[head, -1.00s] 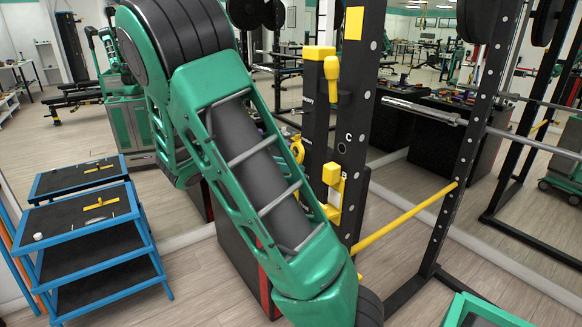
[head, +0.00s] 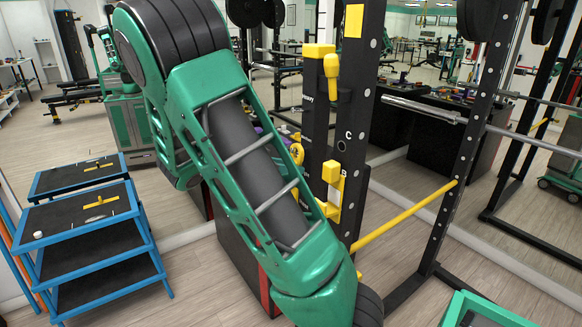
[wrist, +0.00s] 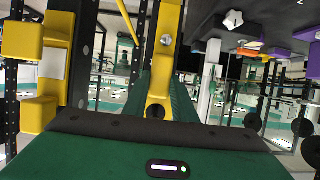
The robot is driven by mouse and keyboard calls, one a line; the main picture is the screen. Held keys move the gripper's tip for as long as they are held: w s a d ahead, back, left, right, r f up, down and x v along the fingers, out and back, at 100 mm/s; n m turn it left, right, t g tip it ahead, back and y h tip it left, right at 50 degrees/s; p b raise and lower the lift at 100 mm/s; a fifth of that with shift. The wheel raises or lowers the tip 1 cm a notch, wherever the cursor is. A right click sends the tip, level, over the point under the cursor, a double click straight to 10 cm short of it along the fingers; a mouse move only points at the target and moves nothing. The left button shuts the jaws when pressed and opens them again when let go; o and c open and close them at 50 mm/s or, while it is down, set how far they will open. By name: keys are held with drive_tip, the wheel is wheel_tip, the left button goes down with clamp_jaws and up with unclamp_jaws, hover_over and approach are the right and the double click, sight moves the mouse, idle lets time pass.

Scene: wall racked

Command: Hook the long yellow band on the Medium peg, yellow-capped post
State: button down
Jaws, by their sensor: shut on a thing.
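My gripper (wrist: 161,72) shows in the wrist view as two green fingers on either side of a long yellow strip, which I take for the long yellow band (wrist: 164,18). The gripper is shut on it. A dark round opening shows near the strip's close end, and a grey bolt-like disc shows higher up. In the head view my arm hides the gripper. A yellow ring-shaped piece (head: 296,153) shows between my arm and the rack upright. I cannot tell which post is the Medium peg; no Medium label is readable.
A black upright (head: 362,110) carries yellow fittings (head: 331,172), close beside my arm. A yellow bar (head: 405,217) runs low to a second upright. A blue cart (head: 85,222) stands at the left. In the wrist view a white knob (wrist: 233,19) and purple pieces (wrist: 280,31) show upper right.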

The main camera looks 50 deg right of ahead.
idle(0.4)
drive_tip(key=c, duration=1.4)
unclamp_jaws()
drive_tip(key=v, duration=1.1)
drive_tip(key=shift+f, duration=0.1)
